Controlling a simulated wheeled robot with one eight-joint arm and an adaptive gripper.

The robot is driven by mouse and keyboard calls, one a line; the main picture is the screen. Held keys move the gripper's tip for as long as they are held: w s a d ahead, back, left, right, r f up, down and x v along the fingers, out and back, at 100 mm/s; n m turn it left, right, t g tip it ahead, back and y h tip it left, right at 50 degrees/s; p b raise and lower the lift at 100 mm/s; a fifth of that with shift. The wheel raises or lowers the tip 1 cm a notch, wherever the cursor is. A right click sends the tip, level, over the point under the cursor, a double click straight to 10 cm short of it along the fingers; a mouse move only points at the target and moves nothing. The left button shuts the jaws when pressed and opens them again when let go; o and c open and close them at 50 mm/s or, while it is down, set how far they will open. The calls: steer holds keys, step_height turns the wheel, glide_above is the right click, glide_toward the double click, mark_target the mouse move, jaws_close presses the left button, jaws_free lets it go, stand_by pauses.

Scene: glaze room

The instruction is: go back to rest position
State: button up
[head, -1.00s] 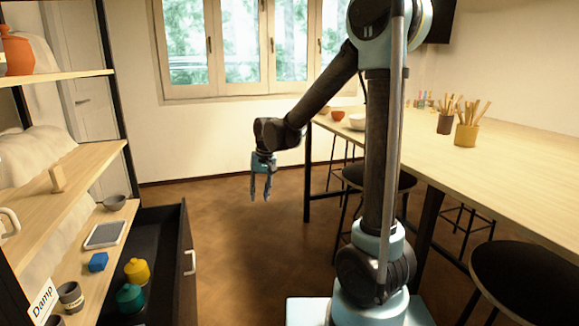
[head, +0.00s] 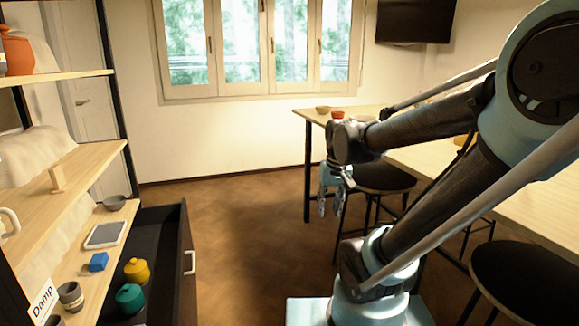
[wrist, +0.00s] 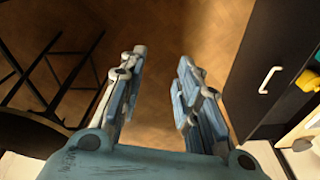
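My gripper (head: 332,192) hangs pointing down at the end of my arm, over the open floor between the shelf unit and the table. The wrist view shows its two fingers (wrist: 158,92) apart, with only floor between them. It holds nothing and touches nothing. In the head view my arm is folded to the right, and its upper links hide much of the table.
An open drawer (head: 183,265) with a yellow jar (head: 137,271) and a green jar (head: 130,298) juts out at the left, below the shelves (head: 70,180). A long table (head: 420,163) and black stools (head: 378,178) stand at the right. Floor (head: 240,230) between is clear.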

steer(key=s+d+f, duration=0.5)
steer(key=s+d, duration=0.1)
steer(key=s, duration=0.3)
steer(key=shift+s+d+f+m+h, duration=0.25)
steer(key=shift+s+m+h, duration=0.05)
steer(key=shift+m+h, duration=0.1)
